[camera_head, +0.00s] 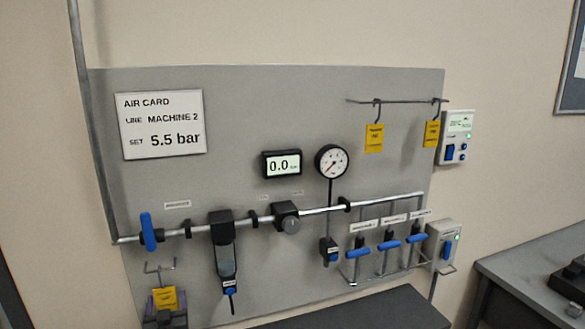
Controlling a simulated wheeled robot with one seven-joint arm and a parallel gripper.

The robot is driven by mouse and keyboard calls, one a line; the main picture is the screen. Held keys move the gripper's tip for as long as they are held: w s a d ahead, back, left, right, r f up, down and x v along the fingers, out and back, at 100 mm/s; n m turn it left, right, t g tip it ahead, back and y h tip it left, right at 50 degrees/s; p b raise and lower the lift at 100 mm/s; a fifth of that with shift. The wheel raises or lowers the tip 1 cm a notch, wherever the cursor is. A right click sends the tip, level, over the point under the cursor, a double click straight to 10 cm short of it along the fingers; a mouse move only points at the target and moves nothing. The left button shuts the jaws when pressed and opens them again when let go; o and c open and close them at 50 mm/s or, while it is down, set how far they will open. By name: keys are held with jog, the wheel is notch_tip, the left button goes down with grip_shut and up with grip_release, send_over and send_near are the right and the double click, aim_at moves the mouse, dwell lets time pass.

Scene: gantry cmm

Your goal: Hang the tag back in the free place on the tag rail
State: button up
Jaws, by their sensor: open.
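The tag rail (405,101) is a thin grey bar at the upper right of the panel. Two yellow tags hang from it on dark hooks, one left of the middle (374,138) and one near the right end (432,134). The rail is bare between them and at its left end. A third yellow tag (165,299) is at the lower left, below a thin bent wire (160,269) and against a dark block; how it is held is unclear. I cannot make out my gripper in this view.
The grey panel (270,100) carries a pipe with a blue-handled valve (148,231), a filter (222,245), a gauge (331,161) and several blue taps at the lower right. A white control box (456,137) stands beside the rail's right end. Dark surfaces (370,312) lie below.

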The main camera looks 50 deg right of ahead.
jog(key=c, duration=0.7)
jog(key=shift+c, duration=0.2)
jog(key=shift+r, duration=0.15)
jog(key=shift+r+p, duration=0.75)
jog(key=shift+r, duration=0.6)
jog(key=r+b+v, duration=0.1)
jog(key=v, duration=0.9)
jog(key=shift+r+b, duration=0.2)
jog(key=shift+b, duration=0.15)
jog(key=shift+a+f, duration=0.1)
jog(key=shift+a, duration=0.05)
